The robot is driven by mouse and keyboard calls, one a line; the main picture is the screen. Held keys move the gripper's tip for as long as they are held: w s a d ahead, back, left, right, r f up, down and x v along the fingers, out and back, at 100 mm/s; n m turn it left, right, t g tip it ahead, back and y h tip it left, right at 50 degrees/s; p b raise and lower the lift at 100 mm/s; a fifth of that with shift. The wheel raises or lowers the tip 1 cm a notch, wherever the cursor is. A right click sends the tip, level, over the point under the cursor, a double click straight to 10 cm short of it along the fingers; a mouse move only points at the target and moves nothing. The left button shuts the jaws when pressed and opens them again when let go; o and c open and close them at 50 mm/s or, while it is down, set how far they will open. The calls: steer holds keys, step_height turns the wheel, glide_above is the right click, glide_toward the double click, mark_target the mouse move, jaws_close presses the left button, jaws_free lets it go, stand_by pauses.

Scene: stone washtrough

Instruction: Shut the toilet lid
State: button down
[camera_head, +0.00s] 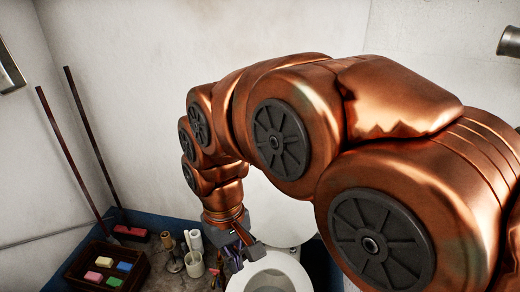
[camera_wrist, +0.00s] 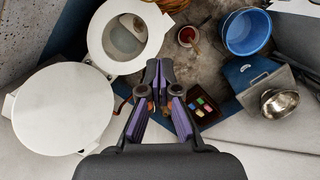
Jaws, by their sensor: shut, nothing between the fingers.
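The toilet's white lid (camera_head: 284,213) stands raised behind the bowl, partly hidden by my arm in the head view. In the wrist view the lid (camera_wrist: 62,108) is a large pale disc at the left. The toilet seat ring (camera_head: 268,274) is down on the bowl; in the wrist view the ring (camera_wrist: 98,38) shows around the open bowl at the upper left. My gripper (camera_wrist: 158,68) has its fingertips together, with nothing seen between them. It is to the right of the lid and below the ring in that view. In the head view my gripper (camera_head: 238,252) is beside the seat's left edge.
A dark crate (camera_head: 72,272) with coloured sponges stands at the lower left of the head view, near a red brush (camera_head: 130,232). Jars (camera_head: 194,263) stand left of the toilet. The wrist view shows a blue bucket (camera_wrist: 247,32) and a metal bowl (camera_wrist: 280,103) at the right.

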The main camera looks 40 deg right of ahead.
steer(key=w+d+r+m+p, duration=0.1)
steer(key=w+d+r+p, duration=0.3)
steer(key=w, duration=0.6)
steer(key=w+d+r+m+t, duration=0.1)
steer(key=w+d+r, duration=0.1)
steer(key=w+d, duration=0.6)
steer(key=w+d+r+m+p, duration=0.1)
steer(key=w+d+r+p, duration=0.2)
steer(key=w, duration=0.8)
steer(key=w+d+f+m+p, duration=0.2)
steer(key=w+d+f, duration=0.1)
steer(key=d, duration=0.6)
steer(key=w+d+f+m+p, duration=0.1)
steer(key=w+d+f, duration=0.15)
steer(key=d, duration=0.65)
steer(key=w+d+f+m+p, duration=0.2)
steer(key=w+d, duration=0.2)
steer(key=d, duration=0.5)
steer(key=s+a+f+b, duration=0.1)
steer(key=s+f+b, duration=0.2)
steer(key=f+b, duration=0.5)
steer(key=shift+s+a+f+t+h, duration=0.15)
steer(key=shift+a+f+t+h, duration=0.2)
steer(key=shift+f, duration=1.3)
